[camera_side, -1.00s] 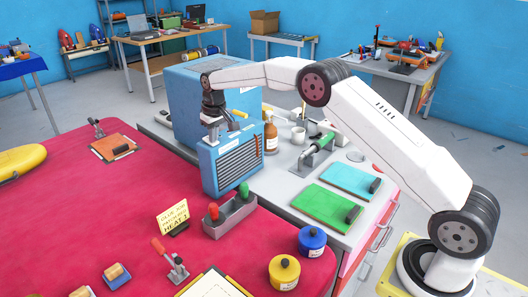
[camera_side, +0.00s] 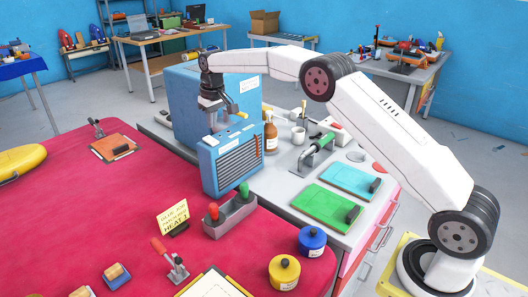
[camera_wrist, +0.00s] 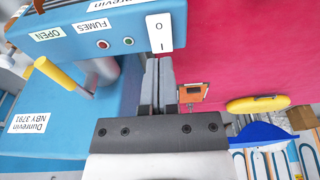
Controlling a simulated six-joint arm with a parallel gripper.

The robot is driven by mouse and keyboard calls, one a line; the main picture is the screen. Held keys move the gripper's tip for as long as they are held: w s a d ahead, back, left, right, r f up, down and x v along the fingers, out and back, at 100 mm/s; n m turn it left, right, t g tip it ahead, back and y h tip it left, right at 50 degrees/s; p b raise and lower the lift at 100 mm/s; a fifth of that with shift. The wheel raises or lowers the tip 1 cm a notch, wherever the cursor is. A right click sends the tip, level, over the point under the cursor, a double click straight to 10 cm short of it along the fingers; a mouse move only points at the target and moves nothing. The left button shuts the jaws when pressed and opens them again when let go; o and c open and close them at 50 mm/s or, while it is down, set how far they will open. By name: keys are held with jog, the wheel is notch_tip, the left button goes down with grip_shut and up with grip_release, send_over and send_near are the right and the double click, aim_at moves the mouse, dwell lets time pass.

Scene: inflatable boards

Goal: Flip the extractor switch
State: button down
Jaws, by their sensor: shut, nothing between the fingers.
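The extractor unit (camera_side: 243,160) is a blue box with a dark grille on its front, standing at the table edge in the side view. Its top panel (camera_wrist: 75,60) in the wrist view carries a FUMES label, a red round spot (camera_wrist: 102,43), a green round spot (camera_wrist: 128,41) and a white O/I plate (camera_wrist: 160,32). I cannot make out the switch lever or which way it sits. My gripper (camera_wrist: 158,60) is shut and empty, its fingertips near the O/I plate. In the side view my gripper (camera_side: 214,122) hangs just above the unit's top, pointing down.
A large blue cabinet (camera_side: 190,110) stands behind the unit, with a yellow handle (camera_wrist: 50,70) beside an OPEN label. Red and green levers (camera_side: 230,210) stand in front. A brown bottle (camera_side: 270,135) is to the right. The red tabletop (camera_side: 100,220) has open room on the left.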

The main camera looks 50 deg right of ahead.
jog(key=shift+r, duration=1.05)
jog(key=shift+s, duration=0.15)
jog(key=s+a+f, duration=0.1)
jog(key=s+f, duration=0.2)
jog(key=s, duration=0.9)
jog(key=s+a+f, duration=0.2)
jog(key=s+f, duration=0.1)
jog(key=s, duration=0.9)
jog(key=s+a+f, duration=0.2)
jog(key=s+f, duration=0.1)
jog(key=s, duration=0.9)
jog(key=shift+t, duration=0.4)
